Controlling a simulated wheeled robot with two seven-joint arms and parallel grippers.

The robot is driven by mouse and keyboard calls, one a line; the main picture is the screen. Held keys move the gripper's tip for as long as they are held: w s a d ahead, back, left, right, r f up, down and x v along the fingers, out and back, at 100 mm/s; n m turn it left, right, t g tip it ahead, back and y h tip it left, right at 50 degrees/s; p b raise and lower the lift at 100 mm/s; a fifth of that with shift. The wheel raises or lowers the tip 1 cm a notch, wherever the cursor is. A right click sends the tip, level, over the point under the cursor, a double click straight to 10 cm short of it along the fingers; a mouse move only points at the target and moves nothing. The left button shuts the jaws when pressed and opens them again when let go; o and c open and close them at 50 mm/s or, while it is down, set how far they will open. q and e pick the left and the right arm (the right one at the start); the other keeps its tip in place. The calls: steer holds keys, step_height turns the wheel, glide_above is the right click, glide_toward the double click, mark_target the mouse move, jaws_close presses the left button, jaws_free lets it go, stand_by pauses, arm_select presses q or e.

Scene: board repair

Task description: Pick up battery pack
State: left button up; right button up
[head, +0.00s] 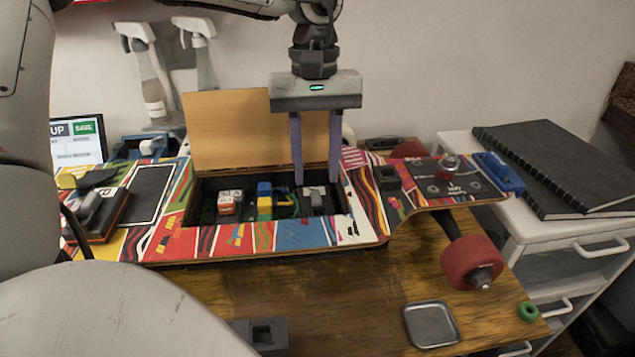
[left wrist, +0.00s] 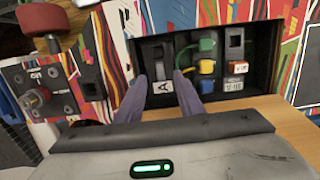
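An open compartment in the colourful skateboard deck (head: 285,234) holds several parts. A grey-black block (head: 315,197) sits at its right side, and it shows with a white label in the left wrist view (left wrist: 163,86). A blue and yellow part (head: 264,202) with a green wire sits mid-compartment, and an orange and white block (head: 229,203) sits left of it. No readable label says which is the battery pack. My left gripper (head: 315,180) points down into the compartment, open, its fingers on either side of the grey-black block. I cannot tell if they touch it.
A raised wooden lid (head: 232,130) stands behind the compartment, close to the left gripper. A red wheel (head: 471,262) hangs at the deck's right. A metal tray (head: 431,324) and a green ring (head: 528,311) lie on the wooden table. A black binder (head: 550,165) lies on the white cabinet.

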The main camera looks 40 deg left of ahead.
mark_target(318, 195)
arm_select(q)
steer(key=f, duration=0.4)
steer(key=shift+s+d+f, duration=0.15)
steer(key=shift+s+f, duration=0.05)
jaws_close()
steer(key=shift+r, duration=0.1)
arm_select(e)
steer(key=shift+w+r, duration=0.1)
steer(key=shift+w, duration=0.35)
arm_select(q)
steer(key=shift+w+r, duration=0.1)
steer(key=shift+r, duration=0.3)
step_height(318, 195, up, 17)
steer(key=p, duration=0.2)
arm_select(e)
steer(key=shift+w+r, duration=0.1)
steer(key=shift+r, duration=0.85)
arm_select(q)
steer(key=shift+r, duration=0.1)
